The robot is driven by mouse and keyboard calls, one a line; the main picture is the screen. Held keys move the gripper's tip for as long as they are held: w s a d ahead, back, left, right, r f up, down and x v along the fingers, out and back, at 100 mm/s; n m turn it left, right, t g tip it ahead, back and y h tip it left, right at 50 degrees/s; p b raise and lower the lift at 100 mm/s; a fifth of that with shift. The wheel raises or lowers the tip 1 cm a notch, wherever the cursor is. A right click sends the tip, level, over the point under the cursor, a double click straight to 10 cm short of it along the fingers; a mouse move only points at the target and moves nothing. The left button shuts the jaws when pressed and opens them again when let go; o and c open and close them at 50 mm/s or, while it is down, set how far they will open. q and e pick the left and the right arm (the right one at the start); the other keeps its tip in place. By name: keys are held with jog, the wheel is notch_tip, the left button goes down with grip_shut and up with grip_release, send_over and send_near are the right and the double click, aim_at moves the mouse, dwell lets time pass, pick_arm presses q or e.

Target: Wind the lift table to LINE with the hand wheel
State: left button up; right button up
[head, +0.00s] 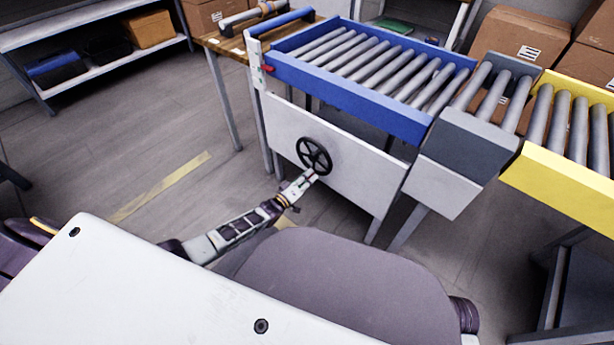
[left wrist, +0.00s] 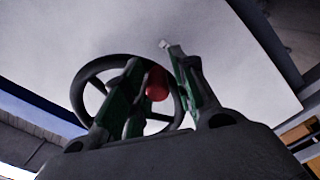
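The lift table (head: 352,105) has a blue frame with grey rollers on top and a white front panel. The black hand wheel (head: 314,156) sits on that panel; it also shows in the left wrist view (left wrist: 92,72). A red pointer (head: 268,69) shows by the white upright strip (head: 256,62) at the table's left corner; its marks are too small to read. My left gripper (head: 309,176) is at the wheel's lower rim. In the left wrist view its fingers (left wrist: 155,68) are apart, with the wheel's red knob (left wrist: 157,84) between them and a gap on the right. My right gripper is out of view.
A grey roller section (head: 470,145) and a yellow roller conveyor (head: 560,184) stand to the right of the lift table. A wooden bench (head: 226,44) is behind at the left. Shelves (head: 90,75) stand far left. The floor left of the table is clear.

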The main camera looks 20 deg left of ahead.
pick_arm(q)
jog(key=shift+o, duration=0.9)
jog(key=shift+w+a+r, duration=0.1)
jog(key=shift+r, duration=0.05)
jog(key=shift+a, duration=0.1)
jog(key=shift+s+a, duration=0.15)
jog(key=shift+s, duration=0.15)
jog(key=v, duration=1.1)
jog(key=shift+s, duration=0.15)
